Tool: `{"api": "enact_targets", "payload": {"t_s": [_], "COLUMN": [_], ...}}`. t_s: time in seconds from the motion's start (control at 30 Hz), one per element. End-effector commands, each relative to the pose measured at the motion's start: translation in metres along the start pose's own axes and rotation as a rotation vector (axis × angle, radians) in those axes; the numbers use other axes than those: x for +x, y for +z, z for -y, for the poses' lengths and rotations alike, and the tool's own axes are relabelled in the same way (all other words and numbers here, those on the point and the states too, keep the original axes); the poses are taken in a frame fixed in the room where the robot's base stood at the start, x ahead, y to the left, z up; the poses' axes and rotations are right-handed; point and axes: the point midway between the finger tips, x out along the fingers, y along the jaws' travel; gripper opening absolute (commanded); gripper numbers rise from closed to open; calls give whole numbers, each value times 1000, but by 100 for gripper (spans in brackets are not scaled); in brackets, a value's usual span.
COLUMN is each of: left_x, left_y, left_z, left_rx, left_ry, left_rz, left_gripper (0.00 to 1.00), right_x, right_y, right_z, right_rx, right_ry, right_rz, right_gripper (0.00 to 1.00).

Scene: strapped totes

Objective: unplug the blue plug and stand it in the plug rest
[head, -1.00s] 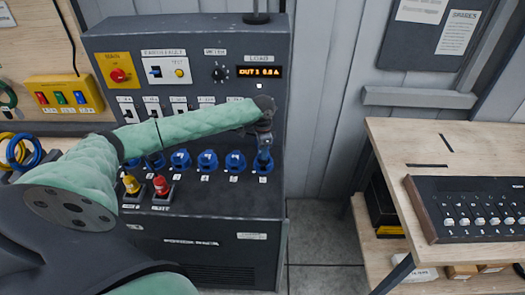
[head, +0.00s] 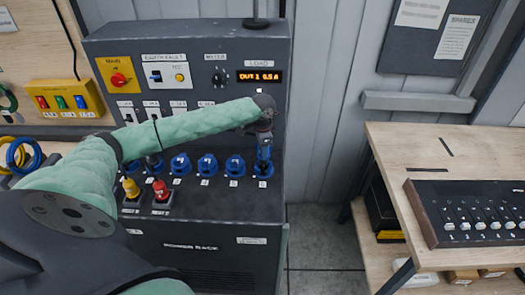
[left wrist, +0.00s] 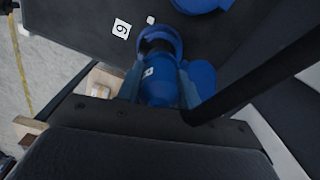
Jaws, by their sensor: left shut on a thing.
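My left gripper (head: 264,138) is shut on the blue plug (head: 264,152), above the rightmost blue socket (head: 263,170) on the rack's sloping panel. In the left wrist view the blue plug (left wrist: 158,84) sits between the fingers, in line with the socket (left wrist: 160,40). Dark space shows between the plug's end and the socket's rim; I cannot tell whether its tip is fully clear. A tag reading 6 (left wrist: 121,29) is beside that socket. I cannot pick out the plug rest for certain. My right gripper is out of view.
A row of blue sockets (head: 207,165) runs left of the plug. A wooden bench (head: 400,150) with a dark switch box (head: 430,215) is at the right, across a floor gap.

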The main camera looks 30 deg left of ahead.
Motion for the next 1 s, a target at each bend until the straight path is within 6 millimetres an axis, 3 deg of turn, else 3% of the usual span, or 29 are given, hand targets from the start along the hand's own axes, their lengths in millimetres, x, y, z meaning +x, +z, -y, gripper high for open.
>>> {"api": "enact_targets", "payload": {"t_s": [1.0], "left_x": [-24], "left_y": [0], "left_z": [0], "left_rx": [0], "left_ry": [0], "left_rz": [-1], "left_gripper": [10], "right_x": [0], "right_y": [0], "right_z": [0], "right_rx": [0], "right_ry": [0], "right_rz": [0], "right_gripper": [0]}}
